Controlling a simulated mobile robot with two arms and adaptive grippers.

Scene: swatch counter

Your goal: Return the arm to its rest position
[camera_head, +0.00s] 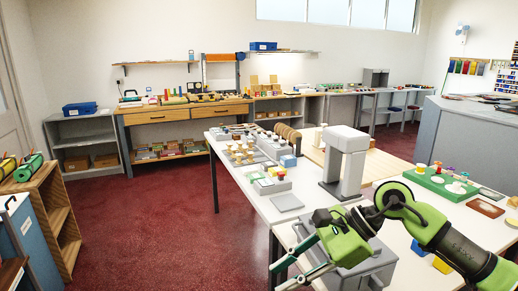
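My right arm comes in from the right, green and black, bent at a round green joint. My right gripper (277,279) points to the lower left, over the front edge of the white table (257,206). Its two fingers are spread apart and nothing shows between them. My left arm and gripper are not in view.
A grey press-like device (345,160) stands on the table behind my arm. A grey box (372,270) lies under the gripper and forearm. A green tray (440,184) with small pieces sits to the right. Red floor at left is clear.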

